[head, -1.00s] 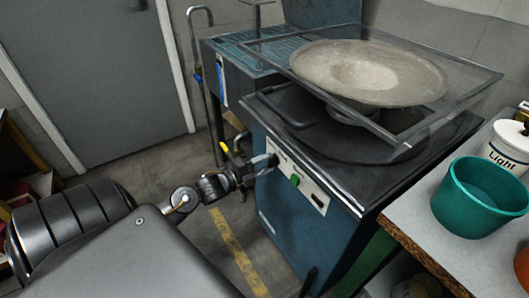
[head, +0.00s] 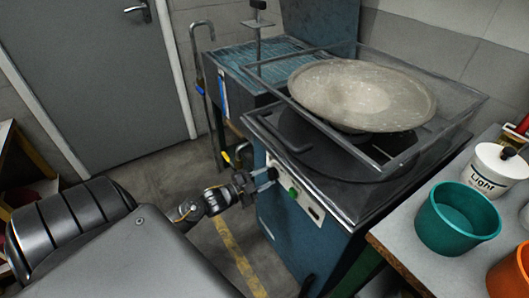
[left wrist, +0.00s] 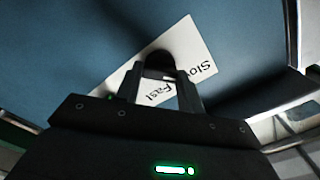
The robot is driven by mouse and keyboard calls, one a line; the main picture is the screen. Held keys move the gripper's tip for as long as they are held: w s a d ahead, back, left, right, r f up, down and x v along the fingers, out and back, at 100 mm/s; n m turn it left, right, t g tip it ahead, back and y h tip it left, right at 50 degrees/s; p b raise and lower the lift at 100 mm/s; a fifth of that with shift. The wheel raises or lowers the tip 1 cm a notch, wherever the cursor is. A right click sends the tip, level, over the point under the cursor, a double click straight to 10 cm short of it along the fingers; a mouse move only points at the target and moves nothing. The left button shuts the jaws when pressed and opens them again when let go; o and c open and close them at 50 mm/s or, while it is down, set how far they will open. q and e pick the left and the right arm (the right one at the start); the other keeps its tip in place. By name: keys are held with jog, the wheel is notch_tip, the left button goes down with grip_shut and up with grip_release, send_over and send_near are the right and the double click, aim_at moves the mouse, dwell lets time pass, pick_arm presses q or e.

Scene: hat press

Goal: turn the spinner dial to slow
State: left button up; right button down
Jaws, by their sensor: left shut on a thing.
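The spinner dial (left wrist: 160,63) is a dark knob on a white label plate with the words "Slow" (left wrist: 204,65) and "Fast" in the left wrist view. In the head view the dial (head: 273,172) sits at the upper left end of the white control panel (head: 301,196) on the blue machine. My left gripper (head: 267,179) is at this dial. In the left wrist view my left gripper (left wrist: 164,82) is shut on the dial, one finger on each side. The dial's pointer is not clear to see. My right gripper is out of view.
A green button (head: 293,193) sits just right of the dial. A teal bucket (head: 456,232) and a white "Light" tub (head: 489,172) stand on the right table. Pipes rise behind the gripper.

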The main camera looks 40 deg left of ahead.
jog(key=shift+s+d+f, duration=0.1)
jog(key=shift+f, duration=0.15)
pick_arm(q)
jog(key=o, duration=1)
jog(key=v, duration=1)
jog(key=shift+s+a, duration=0.15)
jog(key=shift+s, duration=0.2)
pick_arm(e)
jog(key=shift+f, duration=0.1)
